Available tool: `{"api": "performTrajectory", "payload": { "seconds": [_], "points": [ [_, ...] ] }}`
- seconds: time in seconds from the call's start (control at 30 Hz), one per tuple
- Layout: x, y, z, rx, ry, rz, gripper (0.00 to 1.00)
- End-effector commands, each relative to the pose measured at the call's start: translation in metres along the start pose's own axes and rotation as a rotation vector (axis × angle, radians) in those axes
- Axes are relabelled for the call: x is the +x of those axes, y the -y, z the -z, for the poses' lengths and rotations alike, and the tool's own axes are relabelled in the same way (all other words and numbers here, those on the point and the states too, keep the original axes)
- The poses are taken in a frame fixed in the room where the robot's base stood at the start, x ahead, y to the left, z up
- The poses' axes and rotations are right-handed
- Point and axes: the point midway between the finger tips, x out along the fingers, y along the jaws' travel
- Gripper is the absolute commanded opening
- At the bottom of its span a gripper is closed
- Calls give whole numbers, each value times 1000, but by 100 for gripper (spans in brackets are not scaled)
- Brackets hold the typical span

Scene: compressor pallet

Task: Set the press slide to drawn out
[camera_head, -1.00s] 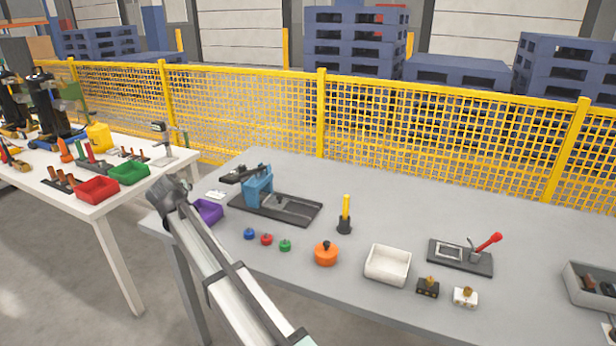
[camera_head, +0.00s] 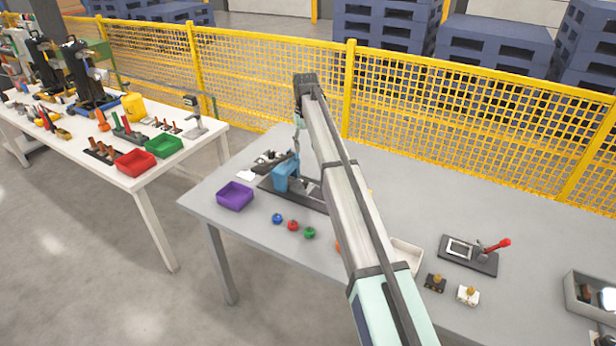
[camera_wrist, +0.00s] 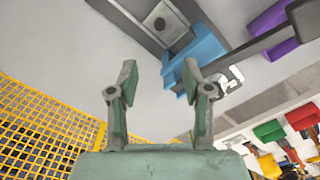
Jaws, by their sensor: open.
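The press has a blue upright (camera_head: 284,178) on a dark base plate (camera_head: 309,202) near the grey bench's far left. My arm covers its right part in the head view. In the wrist view the blue upright (camera_wrist: 195,55) is just beyond my fingertips, with a black lever (camera_wrist: 262,43) running to the right. A grey slide piece (camera_wrist: 174,30) with a round metal part lies in the base's channel; how far out it sits I cannot tell. My gripper (camera_wrist: 163,85) is open, with nothing between its fingers; in the head view it hangs beside the press (camera_head: 298,140).
A purple bin (camera_head: 235,196) stands left of the press. Blue (camera_head: 277,218), red (camera_head: 292,225) and green (camera_head: 309,232) knobs lie in front. A white bin (camera_head: 407,254) and a red-handled fixture (camera_head: 468,254) are right. A yellow mesh fence (camera_head: 440,130) runs behind.

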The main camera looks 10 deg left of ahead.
Motion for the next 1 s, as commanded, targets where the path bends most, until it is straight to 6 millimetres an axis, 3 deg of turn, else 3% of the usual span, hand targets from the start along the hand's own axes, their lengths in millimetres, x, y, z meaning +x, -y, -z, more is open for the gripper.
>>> {"api": "performTrajectory", "payload": {
  "seconds": [0.7,1.0],
  "points": [
    [130,0,0,3,0,-2,49],
    [158,0,0,3,-3,-2,49]
  ]
}}
